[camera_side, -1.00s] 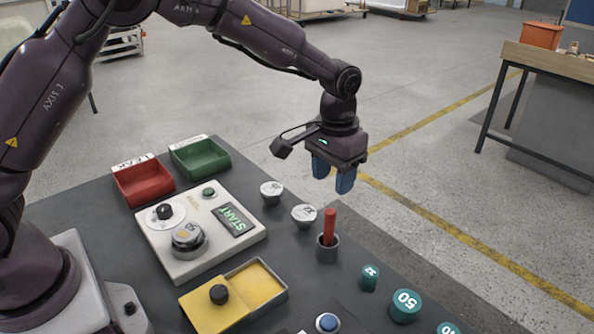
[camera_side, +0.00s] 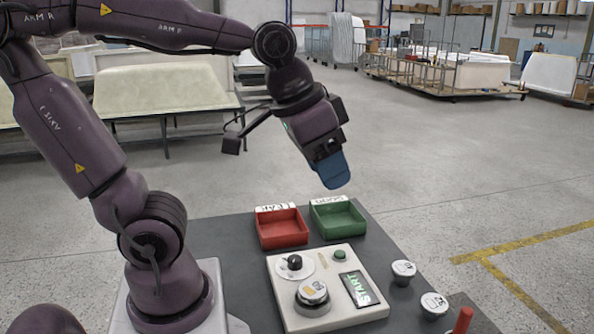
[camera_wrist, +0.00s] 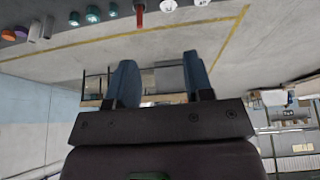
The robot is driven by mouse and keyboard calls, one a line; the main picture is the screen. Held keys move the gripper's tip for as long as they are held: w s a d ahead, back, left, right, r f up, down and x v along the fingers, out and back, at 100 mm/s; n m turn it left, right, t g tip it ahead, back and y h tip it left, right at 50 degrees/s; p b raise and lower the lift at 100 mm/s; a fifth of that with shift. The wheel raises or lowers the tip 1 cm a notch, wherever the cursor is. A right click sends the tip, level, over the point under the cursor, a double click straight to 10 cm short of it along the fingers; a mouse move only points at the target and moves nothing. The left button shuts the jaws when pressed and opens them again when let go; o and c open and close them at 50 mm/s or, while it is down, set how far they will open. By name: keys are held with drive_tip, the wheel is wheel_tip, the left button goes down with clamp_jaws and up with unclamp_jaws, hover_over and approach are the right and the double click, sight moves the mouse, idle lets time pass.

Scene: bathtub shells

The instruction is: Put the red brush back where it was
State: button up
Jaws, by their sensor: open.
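The red brush (camera_side: 463,320) shows as a red handle at the bottom edge of the side view; its lower part is cut off. In the wrist view the brush (camera_wrist: 139,15) is a small red upright piece at the top edge, among items on the table. My gripper (camera_side: 333,175) is high above the far end of the table, beyond the trays, well away from the brush. In the wrist view its blue fingers (camera_wrist: 161,75) are spread apart with nothing between them.
A red tray (camera_side: 281,240) and a green tray (camera_side: 337,230) stand at the table's far end. Teal caps (camera_wrist: 92,14) show in the wrist view.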

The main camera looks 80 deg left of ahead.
drive_tip(key=shift+t, duration=0.4)
drive_tip(key=s, duration=0.2)
drive_tip(key=s+f, duration=0.1)
drive_tip(key=s, duration=0.1)
drive_tip(key=shift+a, duration=0.35)
idle(0.5)
